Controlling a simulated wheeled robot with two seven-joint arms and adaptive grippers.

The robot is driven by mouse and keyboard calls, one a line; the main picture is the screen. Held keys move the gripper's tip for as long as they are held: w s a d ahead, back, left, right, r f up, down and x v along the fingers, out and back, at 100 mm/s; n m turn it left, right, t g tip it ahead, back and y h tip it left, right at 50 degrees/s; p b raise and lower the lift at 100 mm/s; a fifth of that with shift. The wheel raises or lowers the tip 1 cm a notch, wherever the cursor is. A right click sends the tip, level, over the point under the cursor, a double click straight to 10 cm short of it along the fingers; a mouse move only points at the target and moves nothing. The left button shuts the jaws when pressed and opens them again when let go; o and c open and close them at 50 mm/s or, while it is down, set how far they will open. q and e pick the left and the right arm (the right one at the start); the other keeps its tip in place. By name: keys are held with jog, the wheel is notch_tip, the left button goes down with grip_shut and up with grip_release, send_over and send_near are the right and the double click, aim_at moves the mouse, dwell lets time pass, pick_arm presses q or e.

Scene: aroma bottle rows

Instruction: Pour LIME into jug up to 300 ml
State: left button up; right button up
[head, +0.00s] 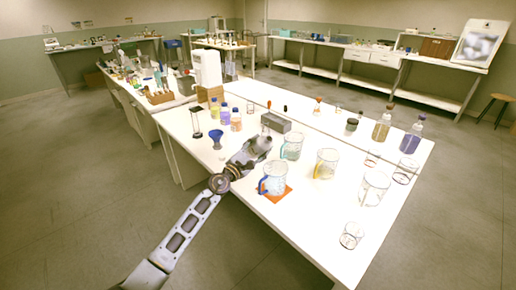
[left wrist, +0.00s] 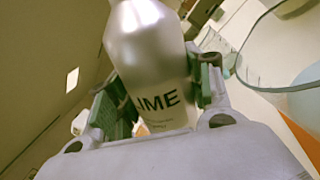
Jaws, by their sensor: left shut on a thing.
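A silver bottle (left wrist: 150,60) with dark lettering ending in "IME" sits between the green-padded fingers of my left gripper (left wrist: 155,100). In the head view the left gripper (head: 243,162) is shut on the bottle (head: 259,147) above the table, left of and behind a clear jug (head: 273,181) with a blue handle. The bottle looks tilted there. My right gripper is not in view.
More clear jugs stand behind (head: 292,147) and to the right (head: 327,164) (head: 374,187), with a glass beaker (head: 351,236) near the front edge.

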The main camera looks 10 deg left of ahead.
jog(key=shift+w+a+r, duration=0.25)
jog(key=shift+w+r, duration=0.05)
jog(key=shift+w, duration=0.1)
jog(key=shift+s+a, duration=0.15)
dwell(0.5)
pick_arm(q)
jog(key=shift+m, duration=0.3)
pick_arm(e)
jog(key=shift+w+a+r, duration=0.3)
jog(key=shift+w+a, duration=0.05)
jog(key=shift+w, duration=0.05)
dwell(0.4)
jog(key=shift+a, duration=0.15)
pick_arm(q)
jog(key=shift+b, duration=0.3)
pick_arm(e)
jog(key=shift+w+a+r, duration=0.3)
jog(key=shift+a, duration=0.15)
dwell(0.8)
